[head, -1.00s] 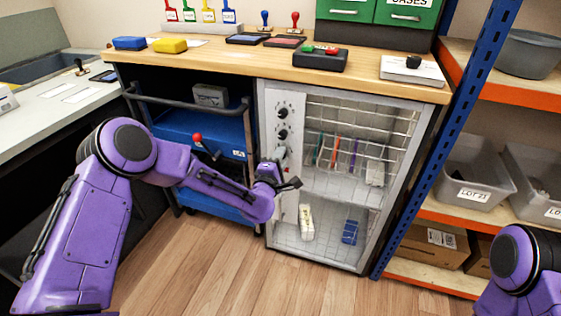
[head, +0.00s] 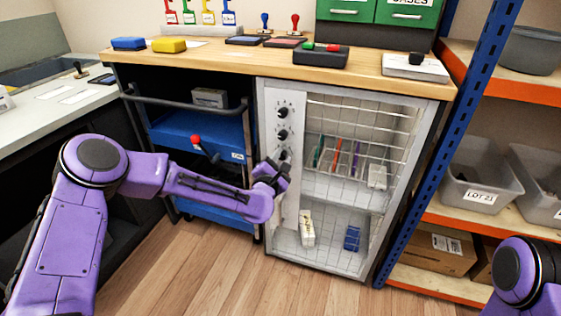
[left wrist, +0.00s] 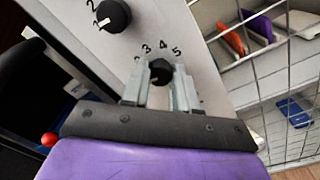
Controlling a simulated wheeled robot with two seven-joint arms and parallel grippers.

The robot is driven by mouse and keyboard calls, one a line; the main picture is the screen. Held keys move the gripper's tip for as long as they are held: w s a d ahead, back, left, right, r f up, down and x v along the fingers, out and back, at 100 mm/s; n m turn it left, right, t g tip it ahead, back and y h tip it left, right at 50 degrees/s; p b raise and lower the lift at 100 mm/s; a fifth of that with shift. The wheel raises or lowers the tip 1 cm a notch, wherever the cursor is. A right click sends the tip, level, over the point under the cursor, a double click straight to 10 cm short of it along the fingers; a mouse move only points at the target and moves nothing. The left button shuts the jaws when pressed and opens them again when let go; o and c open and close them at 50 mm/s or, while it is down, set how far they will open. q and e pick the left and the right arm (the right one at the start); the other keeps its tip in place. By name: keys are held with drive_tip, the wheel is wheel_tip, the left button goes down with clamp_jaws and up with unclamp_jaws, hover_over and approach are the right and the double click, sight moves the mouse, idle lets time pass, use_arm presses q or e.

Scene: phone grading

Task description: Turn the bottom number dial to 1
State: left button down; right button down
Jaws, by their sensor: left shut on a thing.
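The bottom number dial (left wrist: 160,68) is a small black knob on the pale panel of the cabinet, with digits such as 3, 4 and 5 printed around it. In the head view the bottom dial (head: 283,154) sits just above my left gripper (head: 281,163). In the left wrist view my left gripper (left wrist: 160,78) has its grey fingers on either side of the knob, shut on it. The pointer and the lower digits are hard to make out. The middle dial (head: 283,134) and top dial (head: 283,112) are above. My right gripper is out of view.
The wire-fronted cabinet (head: 330,265) holds racks with coloured items right of the panel. A blue cart (head: 185,128) with a red-knobbed lever (head: 196,140) stands to the left. A blue shelf post (head: 447,125) rises at right. The wooden floor in front is clear.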

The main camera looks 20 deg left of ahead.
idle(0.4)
use_arm(q)
drive_tip(key=c, duration=0.9)
unclamp_jaws()
drive_tip(key=shift+o, duration=0.2)
drive_tip(key=s, duration=1)
drive_tip(key=shift+s+p, duration=0.25)
drive_tip(key=shift+p, duration=0.15)
drive_tip(key=shift+a, duration=0.1)
